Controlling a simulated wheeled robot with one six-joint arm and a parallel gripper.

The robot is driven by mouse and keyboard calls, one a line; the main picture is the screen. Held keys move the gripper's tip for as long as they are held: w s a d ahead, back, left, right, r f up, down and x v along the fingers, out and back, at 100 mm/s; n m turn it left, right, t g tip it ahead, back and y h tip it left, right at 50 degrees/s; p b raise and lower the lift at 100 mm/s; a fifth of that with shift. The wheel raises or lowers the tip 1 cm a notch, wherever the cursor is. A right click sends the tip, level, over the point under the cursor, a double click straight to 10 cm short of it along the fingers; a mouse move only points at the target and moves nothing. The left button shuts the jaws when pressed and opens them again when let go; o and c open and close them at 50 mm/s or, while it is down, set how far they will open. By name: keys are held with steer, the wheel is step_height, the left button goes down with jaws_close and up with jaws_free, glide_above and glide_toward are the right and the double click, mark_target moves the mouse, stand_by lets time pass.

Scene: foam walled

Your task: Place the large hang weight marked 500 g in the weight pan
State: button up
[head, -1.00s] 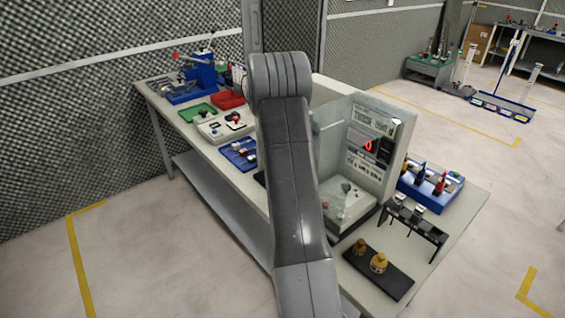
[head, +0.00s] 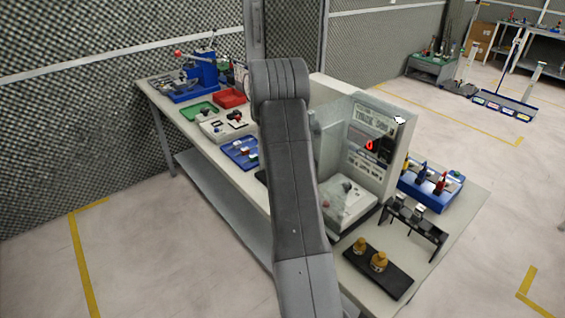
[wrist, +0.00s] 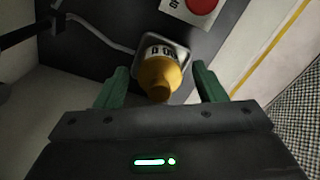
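A brass weight (wrist: 158,76) with a white label is in the wrist view, between my gripper's two green fingers. Zeros show on the label, but I cannot read the full marking. A gap shows between the weight and each finger, so my gripper (wrist: 162,76) is open. The weight is at a small grey rimmed square, apparently a pan (wrist: 180,51); contact is hard to judge. In the head view two brass weights, one (head: 359,246) and another (head: 379,262), stand on a black tray (head: 395,283). My arm hides the gripper in the head view.
A red button (wrist: 203,5) on a white plate is beyond the weight in the wrist view. A grey walled instrument (head: 392,170) with a red display stands on the bench. A black rack (head: 428,228) and a blue holder (head: 430,195) stand to its right.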

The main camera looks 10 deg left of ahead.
step_height(320, 180, up, 12)
steer(key=b, duration=0.1)
steer(key=shift+r, duration=0.15)
stand_by(0.4)
stand_by(1.1)
